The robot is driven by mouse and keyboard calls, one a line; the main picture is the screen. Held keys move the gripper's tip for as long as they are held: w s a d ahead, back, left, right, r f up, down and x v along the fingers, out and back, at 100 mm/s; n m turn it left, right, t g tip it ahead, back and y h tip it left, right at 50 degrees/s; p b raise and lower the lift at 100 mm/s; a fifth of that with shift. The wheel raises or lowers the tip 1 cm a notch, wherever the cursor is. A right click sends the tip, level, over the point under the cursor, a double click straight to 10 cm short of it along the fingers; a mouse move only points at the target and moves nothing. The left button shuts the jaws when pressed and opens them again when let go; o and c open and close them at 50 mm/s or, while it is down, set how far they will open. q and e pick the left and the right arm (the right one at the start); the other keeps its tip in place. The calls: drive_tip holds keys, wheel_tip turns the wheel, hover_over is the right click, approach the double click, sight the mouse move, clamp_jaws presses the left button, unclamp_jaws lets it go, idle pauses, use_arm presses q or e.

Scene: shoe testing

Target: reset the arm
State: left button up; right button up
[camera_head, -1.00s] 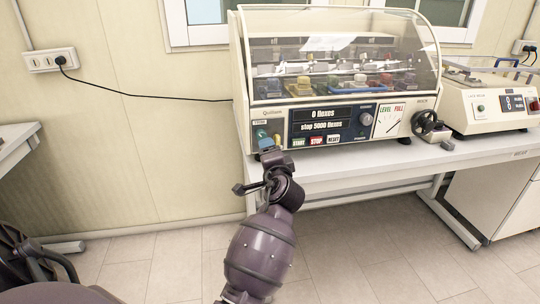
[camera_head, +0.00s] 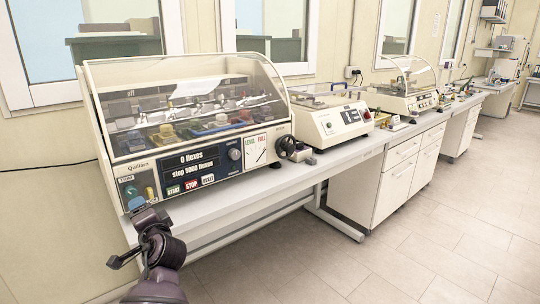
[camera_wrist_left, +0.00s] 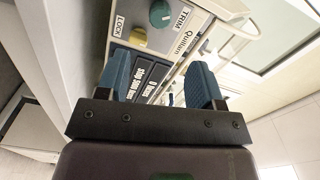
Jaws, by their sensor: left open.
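My left gripper (camera_head: 137,207) is at the left front corner of the flex testing machine (camera_head: 205,195), close to its TRIM and LOCK knobs. In the left wrist view its two blue fingers (camera_wrist_left: 159,85) stand apart with nothing between them. Beyond them the machine's front shows sideways, with a green knob (camera_wrist_left: 160,13), a yellow knob (camera_wrist_left: 137,36) and the dark display (camera_wrist_left: 142,72). I cannot tell whether a finger touches the panel. My right gripper is in neither view.
The machine stands on a long white bench (camera_head: 345,155) under a clear cover (camera_head: 190,95). A second device (camera_head: 333,122) and a third covered one (camera_head: 405,95) stand further right. White cabinets (camera_head: 400,172) are below. The tiled floor (camera_head: 440,235) in front is clear.

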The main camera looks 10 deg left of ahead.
use_arm(q)
drive_tip(key=w+d+n+t+h, duration=0.2)
drive_tip(key=d+t+h, duration=0.1)
drive_tip(key=d+h, duration=0.15)
drive_tip(key=s+d+f+n+t+h, duration=0.1)
drive_tip(key=s+d+f+t+h, duration=0.1)
drive_tip(key=s+d+f+h, duration=0.5)
drive_tip(key=s+d+f+n+g+h, duration=0.1)
drive_tip(key=s+f+g, duration=0.5)
drive_tip(key=s+f, duration=1.5)
drive_tip(key=s+d+h, duration=0.1)
drive_tip(key=s, duration=0.3)
drive_tip(key=shift+s+f+n, duration=0.3)
drive_tip(key=shift+f+n, duration=0.1)
